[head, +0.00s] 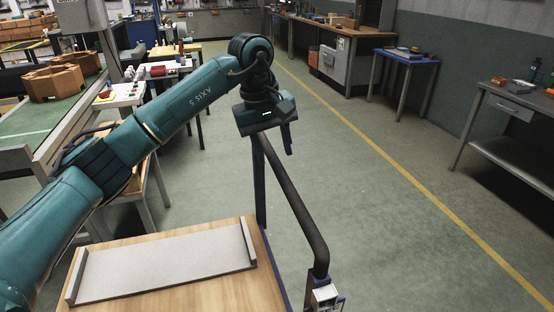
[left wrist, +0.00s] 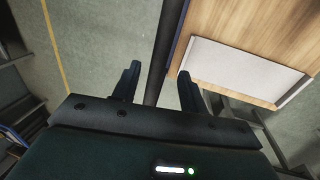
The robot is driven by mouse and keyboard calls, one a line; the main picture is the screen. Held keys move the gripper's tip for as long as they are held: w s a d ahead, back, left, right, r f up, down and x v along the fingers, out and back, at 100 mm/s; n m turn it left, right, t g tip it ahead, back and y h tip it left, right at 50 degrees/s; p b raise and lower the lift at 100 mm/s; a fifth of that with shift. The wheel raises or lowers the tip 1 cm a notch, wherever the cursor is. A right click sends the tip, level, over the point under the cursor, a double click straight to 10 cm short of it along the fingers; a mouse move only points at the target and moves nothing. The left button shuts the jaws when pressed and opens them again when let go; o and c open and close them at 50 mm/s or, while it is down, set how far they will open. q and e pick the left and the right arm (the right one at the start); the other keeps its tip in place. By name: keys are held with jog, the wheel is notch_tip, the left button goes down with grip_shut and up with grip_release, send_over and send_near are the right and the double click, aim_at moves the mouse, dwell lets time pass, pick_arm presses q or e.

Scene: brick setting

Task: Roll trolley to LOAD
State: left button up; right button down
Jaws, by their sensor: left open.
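The trolley has a wooden top (head: 190,291) with a pale grey tray (head: 165,264) with raised ends on it. A dark handle bar (head: 292,195) runs along its right side on blue posts. My left gripper (head: 274,146) is over the far end of this bar with its fingers pointing down. In the left wrist view, my open left gripper (left wrist: 158,80) has one finger on each side of the dark bar (left wrist: 167,45); whether either touches it I cannot tell. The wooden top also shows there (left wrist: 265,35). My right gripper is out of view. No LOAD marking is readable.
Open grey floor (head: 370,200) with a yellow line (head: 400,180) lies right of the trolley. A blue-topped table (head: 408,58) and a metal bench (head: 520,102) stand along the right wall. A green-topped table with brown blocks (head: 55,83) stands at the left.

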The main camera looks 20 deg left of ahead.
aim_at(278, 166)
pick_arm(q)
jog(key=shift+w+d+f, duration=0.15)
jog(key=shift+d+f, duration=0.05)
jog(key=shift+f, duration=0.75)
jog(key=shift+w+d+f, duration=0.1)
jog(key=shift+d+f, duration=0.05)
jog(key=shift+f, duration=0.8)
jog(key=shift+c, duration=0.3)
grip_shut()
